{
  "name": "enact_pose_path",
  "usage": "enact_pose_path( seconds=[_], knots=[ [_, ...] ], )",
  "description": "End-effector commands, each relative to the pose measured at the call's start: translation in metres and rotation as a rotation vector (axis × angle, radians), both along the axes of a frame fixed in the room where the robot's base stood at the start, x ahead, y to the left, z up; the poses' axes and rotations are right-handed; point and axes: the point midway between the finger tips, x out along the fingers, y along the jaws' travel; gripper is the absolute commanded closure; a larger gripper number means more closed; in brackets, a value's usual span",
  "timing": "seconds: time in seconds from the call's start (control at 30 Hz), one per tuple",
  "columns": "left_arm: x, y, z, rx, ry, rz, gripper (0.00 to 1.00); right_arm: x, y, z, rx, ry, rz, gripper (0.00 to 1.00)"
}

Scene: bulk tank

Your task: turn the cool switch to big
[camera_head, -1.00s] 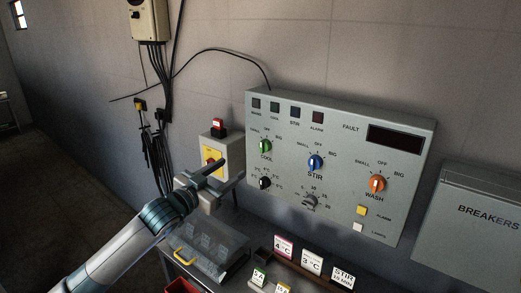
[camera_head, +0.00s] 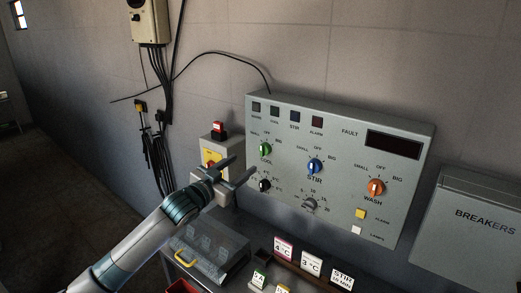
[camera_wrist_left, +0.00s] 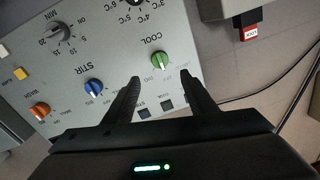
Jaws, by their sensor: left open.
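The cool switch is a green knob (camera_head: 265,149) at the upper left of the grey control panel (camera_head: 340,125), with SMALL, OFF and BIG around it. It also shows in the left wrist view (camera_wrist_left: 159,60), just beyond and between the fingertips. My left gripper (camera_head: 243,168) is open and empty, left of and slightly below the green knob in the head view. In the left wrist view its two fingers (camera_wrist_left: 161,74) are spread apart and do not visibly touch the knob. The knob's exact pointer position is too small to tell. My right gripper is not in view.
A blue STIR knob (camera_head: 314,166), an orange WASH knob (camera_head: 376,187) and a black temperature knob (camera_head: 264,185) share the panel. A box with a red-topped switch (camera_head: 218,128) stands left of it. Cards (camera_head: 311,262) stand below. A breakers box (camera_head: 480,222) is at right.

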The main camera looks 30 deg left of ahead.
Motion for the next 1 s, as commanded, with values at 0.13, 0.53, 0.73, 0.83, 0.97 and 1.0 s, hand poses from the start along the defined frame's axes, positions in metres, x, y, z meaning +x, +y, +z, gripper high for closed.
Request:
enact_pose_path(
  seconds=[0.13, 0.53, 0.73, 0.83, 0.97, 1.0],
  knots=[
    [0.025, 0.0, 0.004, -0.002, -0.001, 0.001, 0.48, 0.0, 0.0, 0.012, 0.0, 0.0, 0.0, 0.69],
    [0.088, 0.0, 0.004, -0.001, -0.001, 0.001, 0.48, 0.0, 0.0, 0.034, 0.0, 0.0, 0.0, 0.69],
    [0.11, -0.001, 0.001, -0.001, 0.001, 0.0, 0.48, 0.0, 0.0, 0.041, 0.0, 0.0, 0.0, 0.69],
    [0.116, 0.0, 0.001, 0.0, -0.001, 0.0, 0.48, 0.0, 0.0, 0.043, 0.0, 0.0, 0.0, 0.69],
    [0.119, -0.001, 0.0, 0.0, 0.0, 0.0, 0.48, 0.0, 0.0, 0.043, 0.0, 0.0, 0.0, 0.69],
    [0.12, -0.001, 0.0, 0.0, 0.0, 0.0, 0.48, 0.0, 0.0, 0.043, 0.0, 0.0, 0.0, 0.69]
  ],
)
